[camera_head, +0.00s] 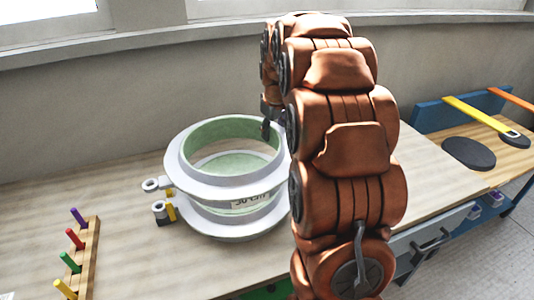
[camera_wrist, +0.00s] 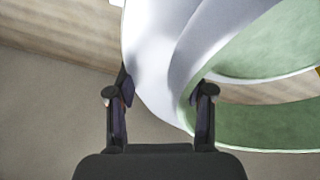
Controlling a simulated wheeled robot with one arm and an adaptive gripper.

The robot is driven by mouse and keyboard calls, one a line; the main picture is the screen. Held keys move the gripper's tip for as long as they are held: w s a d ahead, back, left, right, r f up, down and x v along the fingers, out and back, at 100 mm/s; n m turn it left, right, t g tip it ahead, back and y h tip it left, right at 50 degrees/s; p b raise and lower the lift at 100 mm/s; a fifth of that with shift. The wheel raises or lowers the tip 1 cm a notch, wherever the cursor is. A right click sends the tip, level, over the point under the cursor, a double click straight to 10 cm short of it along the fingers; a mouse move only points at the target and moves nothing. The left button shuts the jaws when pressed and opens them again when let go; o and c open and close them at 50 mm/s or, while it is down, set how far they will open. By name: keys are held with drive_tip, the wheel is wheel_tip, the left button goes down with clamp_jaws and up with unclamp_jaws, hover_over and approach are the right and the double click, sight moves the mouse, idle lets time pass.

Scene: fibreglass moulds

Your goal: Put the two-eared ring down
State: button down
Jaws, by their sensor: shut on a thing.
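The two-eared ring (camera_head: 181,173) is a pale grey flanged ring with a green inner wall. In the head view it is above a similar lower ring (camera_head: 215,226) with a size label; I cannot tell whether they touch. A small round ear (camera_head: 152,184) sticks out at its left; the other ear is not clearly visible. My gripper (camera_head: 270,128) is at its far right rim, partly hidden by my arm. In the wrist view, my gripper (camera_wrist: 160,100) is shut on the ring's pale wall (camera_wrist: 160,70), with the green inside to the right.
The rings are over a wooden bench (camera_head: 120,235) against a grey wall. A peg rack (camera_head: 88,260) with coloured pegs stands at the front left. A second bench at right holds a dark disc (camera_head: 468,153) and a yellow-handled tool (camera_head: 485,118).

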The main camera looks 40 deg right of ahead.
drive_tip(key=shift+f+p, duration=0.65)
drive_tip(key=shift+f, duration=3)
drive_tip(key=shift+c, duration=2.2)
unclamp_jaws()
